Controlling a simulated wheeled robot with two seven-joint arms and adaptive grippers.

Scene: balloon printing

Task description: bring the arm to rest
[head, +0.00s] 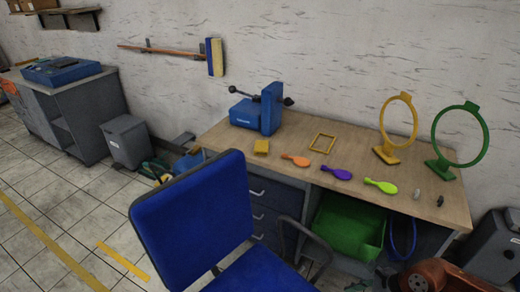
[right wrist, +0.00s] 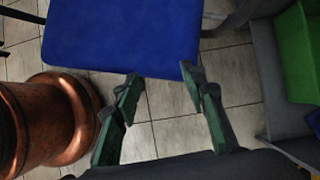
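My right gripper (right wrist: 165,90) shows in the right wrist view with its two dark green-padded fingers spread wide apart. Nothing is between them except floor tiles. It is low, near the front edge of the blue chair seat (right wrist: 120,35), and apart from the workbench top. In the head view an orange arm link of mine (head: 435,275) shows at the bottom right. My left gripper is not in either view.
A blue office chair (head: 195,210) stands before the wooden workbench (head: 290,135). On the bench are orange (head: 296,160), purple (head: 337,173) and lime (head: 381,186) balloon-shaped pieces, yellow (head: 400,125) and green (head: 460,140) ring stands, and a blue vise (head: 270,108). A green bin (head: 348,228) sits below.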

